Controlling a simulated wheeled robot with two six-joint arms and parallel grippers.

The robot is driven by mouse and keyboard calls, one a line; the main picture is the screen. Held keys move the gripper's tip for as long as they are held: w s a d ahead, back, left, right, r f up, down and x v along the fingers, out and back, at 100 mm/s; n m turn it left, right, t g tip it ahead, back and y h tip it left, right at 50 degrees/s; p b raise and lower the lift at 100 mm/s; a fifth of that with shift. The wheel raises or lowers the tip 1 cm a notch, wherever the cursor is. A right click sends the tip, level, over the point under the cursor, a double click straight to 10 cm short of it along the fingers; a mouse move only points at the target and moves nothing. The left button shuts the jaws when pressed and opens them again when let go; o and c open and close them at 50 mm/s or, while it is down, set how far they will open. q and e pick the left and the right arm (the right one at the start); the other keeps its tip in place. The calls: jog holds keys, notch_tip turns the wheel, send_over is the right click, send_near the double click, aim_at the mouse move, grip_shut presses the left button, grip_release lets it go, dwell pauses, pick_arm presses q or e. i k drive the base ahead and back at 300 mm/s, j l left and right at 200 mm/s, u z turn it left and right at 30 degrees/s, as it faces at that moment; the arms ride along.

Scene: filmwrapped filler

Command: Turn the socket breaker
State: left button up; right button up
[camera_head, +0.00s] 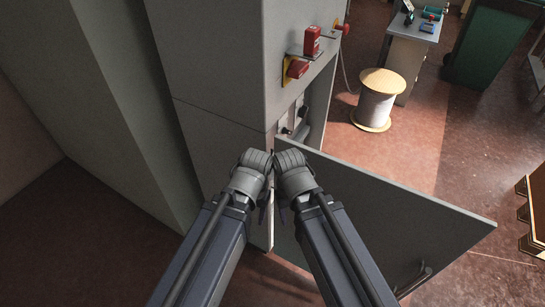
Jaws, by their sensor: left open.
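A tall grey cabinet (215,60) stands in the middle. Its lower door (400,205) is swung open to the right, with a bar handle (412,280) near the bottom. Inside the opening are small dark and grey fittings (300,112); I cannot tell which is the socket breaker. Red switch units (312,41) and (297,69) sit on the cabinet's side above the opening. My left gripper (258,165) is open at the cabinet's front edge, its fingers mostly hidden by the wrist. My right gripper (290,165) is beside it, close to the door's hinge side; its jaws are hidden.
A cable drum (376,98) with pale wooden ends stands on the reddish floor behind the door. A grey bench (412,50) with small items and a dark green cabinet (490,45) stand at the back right. Wooden pallet-like pieces (535,205) are at the right edge.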

aim_at(285, 131)
jog(key=k+l, duration=0.15)
jog(key=l, duration=0.15)
jog(key=k+l, duration=0.3)
jog(key=l, duration=0.3)
jog(key=k+l+u, duration=0.1)
jog(key=l, duration=0.3)
jog(key=k+l, duration=0.1)
jog(key=l, duration=0.25)
jog(key=k+l+u, duration=0.1)
jog(key=l, duration=0.3)
jog(key=k+l, duration=0.15)
jog(key=l, duration=0.2)
jog(key=k+l+u, duration=0.1)
jog(key=l, duration=0.3)
jog(key=i+l+u, duration=0.15)
jog(key=l, duration=0.8)
jog(key=l+u, duration=0.15)
jog(key=l, duration=0.8)
jog(key=i+l+u, duration=0.3)
jog(key=i+l, duration=0.8)
jog(key=i, duration=0.3)
jog(key=i+l, duration=0.1)
jog(key=i, duration=0.3)
